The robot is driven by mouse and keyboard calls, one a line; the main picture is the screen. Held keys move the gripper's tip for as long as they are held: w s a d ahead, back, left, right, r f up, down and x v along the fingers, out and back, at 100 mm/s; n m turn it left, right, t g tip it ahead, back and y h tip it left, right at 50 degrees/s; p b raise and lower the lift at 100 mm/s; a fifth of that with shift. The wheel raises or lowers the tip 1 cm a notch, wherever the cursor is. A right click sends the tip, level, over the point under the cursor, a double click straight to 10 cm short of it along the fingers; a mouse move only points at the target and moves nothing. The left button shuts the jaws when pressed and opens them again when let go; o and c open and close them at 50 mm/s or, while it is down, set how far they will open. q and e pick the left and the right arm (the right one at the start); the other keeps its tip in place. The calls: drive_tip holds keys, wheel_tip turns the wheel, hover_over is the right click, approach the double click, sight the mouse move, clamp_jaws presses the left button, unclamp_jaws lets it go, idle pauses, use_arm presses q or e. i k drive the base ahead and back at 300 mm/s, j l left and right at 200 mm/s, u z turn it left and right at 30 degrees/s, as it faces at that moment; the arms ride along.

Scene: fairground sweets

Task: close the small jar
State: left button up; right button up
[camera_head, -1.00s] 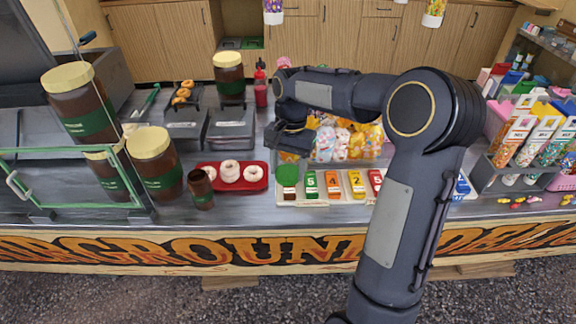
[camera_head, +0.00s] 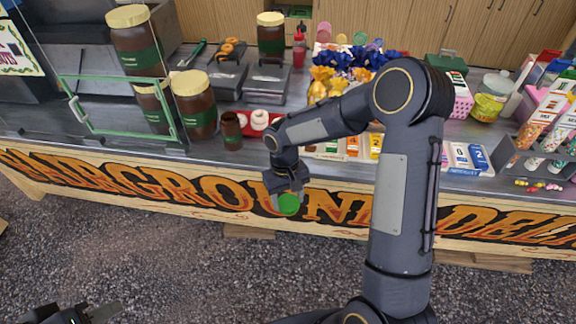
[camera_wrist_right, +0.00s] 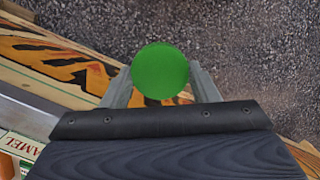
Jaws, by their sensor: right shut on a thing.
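My right gripper (camera_head: 288,192) is shut on a round green lid (camera_head: 289,204), in front of the counter's painted front, to the right of and nearer than the jar. In the right wrist view the green lid (camera_wrist_right: 160,71) sits between the two fingers. My left gripper (camera_head: 95,314) is low at the bottom left edge, partly cut off, far from the jar; its opening is unclear.
Large brown jars with cream lids (camera_head: 194,104) and a green-framed glass guard (camera_head: 125,112) stand to the left.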

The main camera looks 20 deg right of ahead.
sight(229, 124)
drive_tip(key=i+j+z, duration=0.2)
drive_tip(key=j+z, duration=0.15)
drive_tip(key=i+j+z, duration=0.1)
drive_tip(key=j+z, duration=0.6)
drive_tip(key=j, duration=0.25)
drive_tip(key=i, duration=0.05)
